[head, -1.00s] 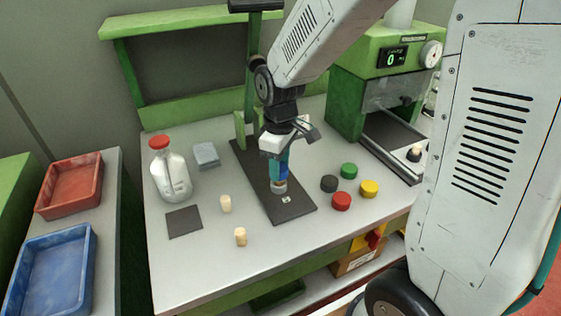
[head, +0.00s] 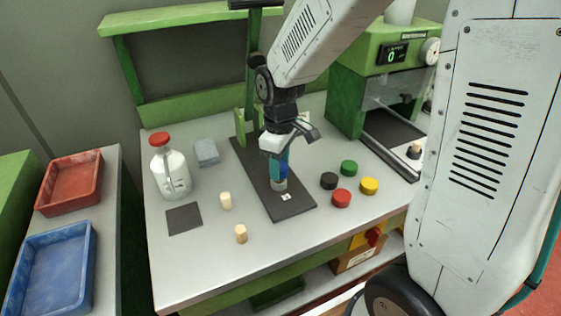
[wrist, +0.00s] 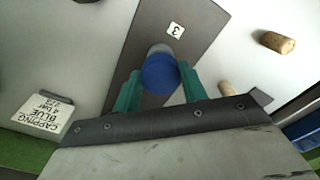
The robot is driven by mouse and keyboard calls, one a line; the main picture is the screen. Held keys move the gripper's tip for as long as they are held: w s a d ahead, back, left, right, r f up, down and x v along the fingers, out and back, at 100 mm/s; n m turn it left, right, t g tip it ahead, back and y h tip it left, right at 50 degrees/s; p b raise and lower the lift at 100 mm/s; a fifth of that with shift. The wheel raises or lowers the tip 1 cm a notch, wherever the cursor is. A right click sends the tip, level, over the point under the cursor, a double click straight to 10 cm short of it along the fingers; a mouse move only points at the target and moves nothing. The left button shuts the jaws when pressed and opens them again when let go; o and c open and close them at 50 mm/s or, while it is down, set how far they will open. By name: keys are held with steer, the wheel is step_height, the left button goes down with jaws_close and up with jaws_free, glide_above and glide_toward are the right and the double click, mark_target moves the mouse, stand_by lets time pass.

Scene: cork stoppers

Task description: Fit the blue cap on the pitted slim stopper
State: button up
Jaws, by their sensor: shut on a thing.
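My gripper (head: 279,174) has teal fingers and points down over the dark mat. It is shut on the blue cap (wrist: 160,74), which shows as a round blue disc between the fingers in the wrist view. Right below the cap is a grey round holder (wrist: 160,49); it also shows in the head view (head: 280,185), standing on the mat. The cap and fingers hide whatever stopper is in the holder, so I cannot tell its surface or how far the cap covers it.
Black (head: 328,181), green (head: 349,167), red (head: 341,198) and yellow (head: 369,186) caps lie right of the mat (head: 295,205). A red-lidded bottle (head: 170,170), a grey block (head: 206,152) and a dark square pad (head: 184,219) are at left. A green machine (head: 350,95) stands behind right.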

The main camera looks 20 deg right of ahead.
steer(key=shift+f, duration=0.35)
steer(key=o, duration=1)
steer(key=shift+o, duration=0.2)
steer(key=shift+r, duration=0.1)
step_height(320, 180, up, 8)
steer(key=shift+f, duration=0.15)
